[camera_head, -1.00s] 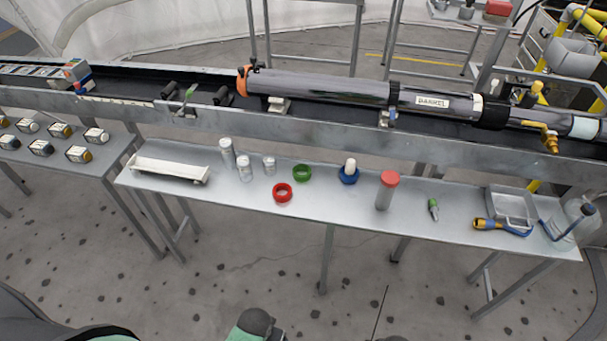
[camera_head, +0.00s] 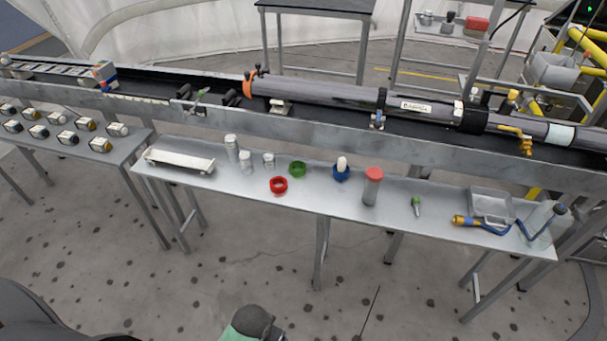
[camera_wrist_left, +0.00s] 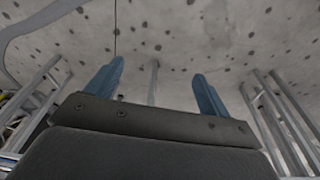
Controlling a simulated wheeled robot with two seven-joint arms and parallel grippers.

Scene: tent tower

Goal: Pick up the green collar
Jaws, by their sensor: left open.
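The green collar (camera_head: 298,169) is a small ring lying flat on the narrow grey bench (camera_head: 330,205), a little behind and right of a red collar (camera_head: 278,185). My left gripper shows in the left wrist view (camera_wrist_left: 155,88) with its two blue fingers apart and nothing between them. Only floor and metal legs lie beyond the fingers there, and the collar does not show in that view. In the head view no gripper fingers show; a dark and green part of mine is at the bottom edge.
A blue collar with a white piece (camera_head: 341,170) and a red-capped cylinder (camera_head: 372,187) stand right of the green collar. White-grey cylinders (camera_head: 246,162) and a white tray (camera_head: 179,161) are left. A long rail with a barrel (camera_head: 320,91) runs behind. The floor in front is open.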

